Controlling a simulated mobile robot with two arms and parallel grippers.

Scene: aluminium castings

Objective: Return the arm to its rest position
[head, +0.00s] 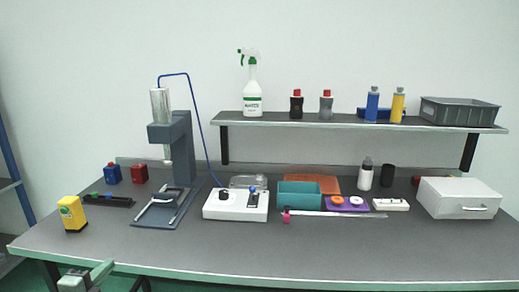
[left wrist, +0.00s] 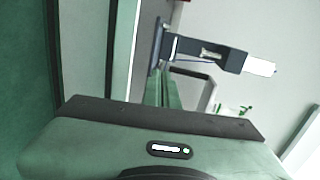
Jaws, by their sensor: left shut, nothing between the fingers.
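My left gripper (head: 88,277) shows at the bottom left of the head view, low in front of the table's front edge and apart from everything on it. It is shut and empty. In the left wrist view its green housing (left wrist: 90,145) fills the lower part, with a small lit display. My right gripper is in neither view.
The grey table (head: 300,250) has a wide clear front strip. On it stand a press (head: 182,150), a white control box (head: 235,206), a yellow box (head: 72,213), a teal bin (head: 299,196) and a white drawer box (head: 458,199). A shelf (head: 350,125) with bottles runs behind.

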